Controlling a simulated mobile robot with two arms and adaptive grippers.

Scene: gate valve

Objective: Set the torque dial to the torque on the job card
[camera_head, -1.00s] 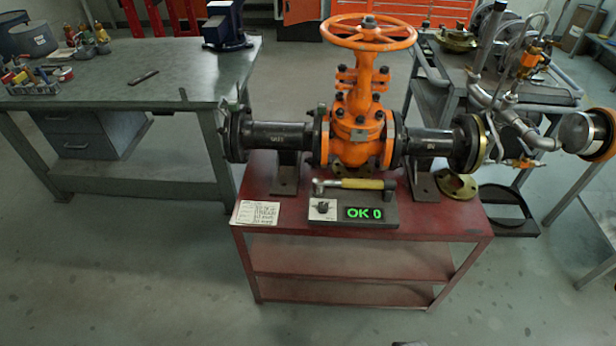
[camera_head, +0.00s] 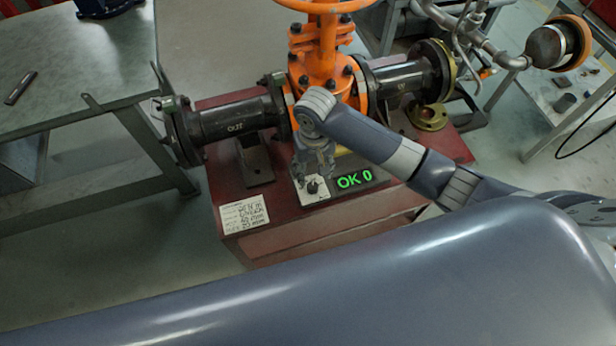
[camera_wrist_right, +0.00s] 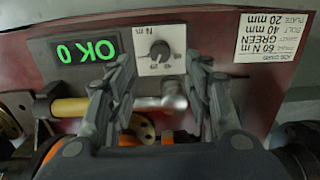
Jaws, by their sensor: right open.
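The torque dial (camera_head: 313,187), a small black knob on a white plate, sits left of a green display (camera_head: 354,179) reading "OK 0". In the right wrist view the dial (camera_wrist_right: 159,50) lies under "N m" lettering, its plate between my fingers. My right gripper (camera_head: 314,172) is open and empty, pointing down over the dial; any contact is unclear. Its two fingers also show in the right wrist view (camera_wrist_right: 160,68). The job card (camera_head: 244,213) lies left of the dial. In the right wrist view the card (camera_wrist_right: 266,48) appears upside down and reads 60 N m. My left gripper is not in view.
An orange gate valve (camera_head: 327,50) with black flanged pipes stands behind the dial on a red cart (camera_head: 300,242). A wrench with a yellow handle (camera_wrist_right: 70,107) lies beside the dial unit. A grey workbench (camera_head: 70,75) stands at left.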

